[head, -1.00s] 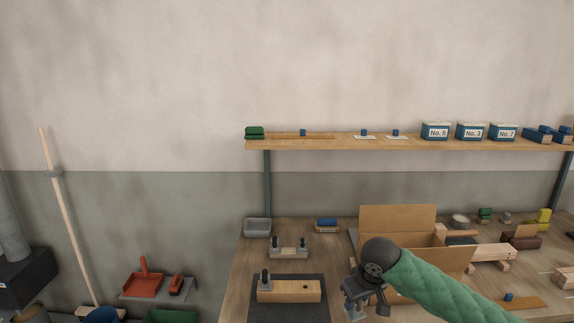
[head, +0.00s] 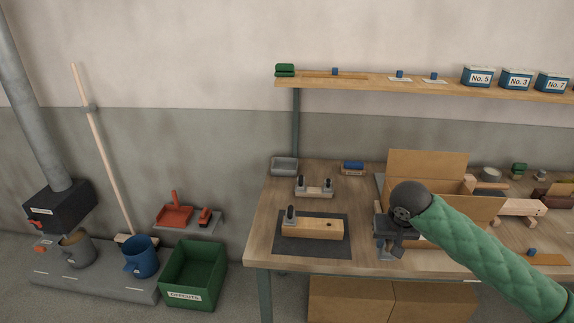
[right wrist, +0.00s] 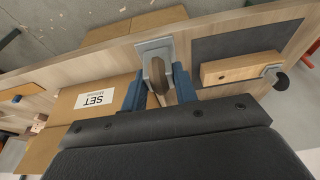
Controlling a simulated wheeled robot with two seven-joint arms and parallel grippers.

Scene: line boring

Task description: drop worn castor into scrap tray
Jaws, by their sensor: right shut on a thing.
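The worn castor (right wrist: 155,62) is between the blue fingers of my right gripper (right wrist: 160,88) in the right wrist view. Its grey plate and brown wheel show there. In the head view my right gripper (head: 386,248) is shut on it near the bench's front edge, right of the dark mat. The castor is hard to make out there. A small grey tray (head: 284,167), which looks like the scrap tray, stands at the bench's back left corner, well apart from the gripper. My left gripper is not in view.
A wooden block (head: 318,228) with a castor lies on the dark mat (head: 285,249). A wooden rack (head: 314,192) with castors stands behind it. An open cardboard box (head: 428,165) is behind my right arm. A green offcuts crate (head: 193,275) stands on the floor left of the bench.

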